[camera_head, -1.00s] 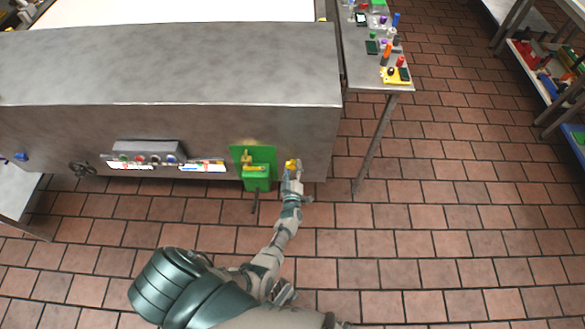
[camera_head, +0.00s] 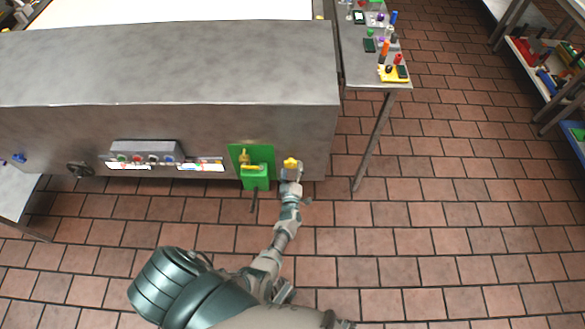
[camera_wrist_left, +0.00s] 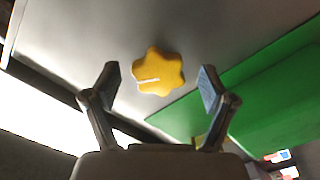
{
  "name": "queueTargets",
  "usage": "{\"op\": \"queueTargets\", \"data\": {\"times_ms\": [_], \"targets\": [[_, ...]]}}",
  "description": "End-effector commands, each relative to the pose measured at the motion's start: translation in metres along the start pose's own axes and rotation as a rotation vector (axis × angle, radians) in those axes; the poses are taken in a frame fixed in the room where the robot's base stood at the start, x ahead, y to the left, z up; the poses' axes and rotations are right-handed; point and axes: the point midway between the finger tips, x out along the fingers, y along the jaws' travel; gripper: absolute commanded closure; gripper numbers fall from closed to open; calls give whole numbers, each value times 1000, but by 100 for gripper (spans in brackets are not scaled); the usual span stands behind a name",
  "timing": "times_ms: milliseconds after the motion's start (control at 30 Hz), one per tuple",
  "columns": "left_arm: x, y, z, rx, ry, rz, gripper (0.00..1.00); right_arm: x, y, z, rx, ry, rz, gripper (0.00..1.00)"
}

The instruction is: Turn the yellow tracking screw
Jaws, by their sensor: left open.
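The yellow tracking screw (camera_head: 290,163) is a star-shaped knob on the front face of the grey machine, near its right end. In the left wrist view the yellow tracking screw (camera_wrist_left: 160,72) shows a white line mark running from its middle toward the left. My left gripper (camera_head: 291,174) is at the knob. In the left wrist view its two fingers (camera_wrist_left: 160,85) are spread apart, one on each side of the knob, with gaps between them and it. The gripper is open and empty. My right gripper does not show.
A green plate and box (camera_head: 256,172) with yellow parts sit on the machine face just left of the knob. A control panel (camera_head: 146,150) is further left. A side table (camera_head: 350,70) with small items stands right. The tiled floor in front is clear.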

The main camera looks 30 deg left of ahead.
Motion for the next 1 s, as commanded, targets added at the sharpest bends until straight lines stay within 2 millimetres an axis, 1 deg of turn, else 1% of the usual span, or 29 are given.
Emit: {"op": "queueTargets", "data": {"times_ms": [300,400,500,667,933,1000], "targets": [[-70,-1,2,1,-4,-4,16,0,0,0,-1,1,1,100],[-88,0,3,1,-4,-3,16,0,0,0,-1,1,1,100],[-101,0,3,2,-4,-2,16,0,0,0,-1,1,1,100],[-110,0,4,2,-5,-1,16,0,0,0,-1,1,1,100],[-111,0,4,2,-5,-1,16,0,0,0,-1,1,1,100],[-110,2,6,4,-11,11,16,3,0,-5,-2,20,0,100]]}}
